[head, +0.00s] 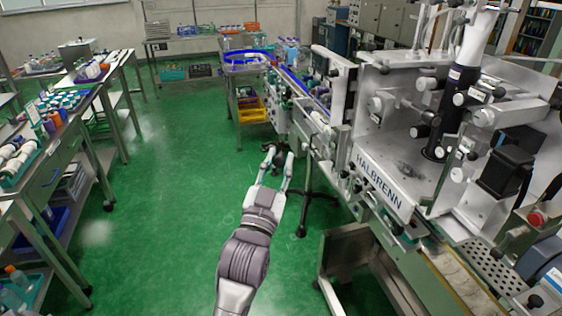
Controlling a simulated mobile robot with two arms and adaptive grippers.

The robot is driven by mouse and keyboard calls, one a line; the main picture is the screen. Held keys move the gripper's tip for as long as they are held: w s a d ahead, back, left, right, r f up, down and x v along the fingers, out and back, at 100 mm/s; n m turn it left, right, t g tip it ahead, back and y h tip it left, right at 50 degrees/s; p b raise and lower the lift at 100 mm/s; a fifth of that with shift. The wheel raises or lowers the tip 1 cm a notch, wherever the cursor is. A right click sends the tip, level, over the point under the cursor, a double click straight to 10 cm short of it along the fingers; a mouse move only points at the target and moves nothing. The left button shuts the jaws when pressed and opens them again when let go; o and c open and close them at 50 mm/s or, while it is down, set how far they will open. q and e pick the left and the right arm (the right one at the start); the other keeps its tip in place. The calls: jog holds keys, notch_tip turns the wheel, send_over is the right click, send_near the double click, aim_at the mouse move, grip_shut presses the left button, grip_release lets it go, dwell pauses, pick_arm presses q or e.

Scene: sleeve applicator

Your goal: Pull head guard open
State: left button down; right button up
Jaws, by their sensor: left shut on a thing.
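The sleeve applicator (382,186), a white and steel machine lettered HALBRENN, stands at the right. Its head area has a white and black vertical column (459,80) with rollers and posts around it. My left gripper (277,160) reaches forward over the green floor, just left of the machine. Its two fingers are around a small dark part (273,149), which looks like a handle. I cannot clearly make out the head guard's panel or its link to this part. My right gripper is not in view.
Benches with bottles (62,108) line the left. The green floor (160,190) between is clear.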

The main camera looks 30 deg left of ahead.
pick_arm(q)
jog(key=shift+r, duration=0.1)
jog(key=c, duration=0.9)
grip_release()
notch_tip(320, 180, up, 10)
jog(key=shift+f, duration=0.1)
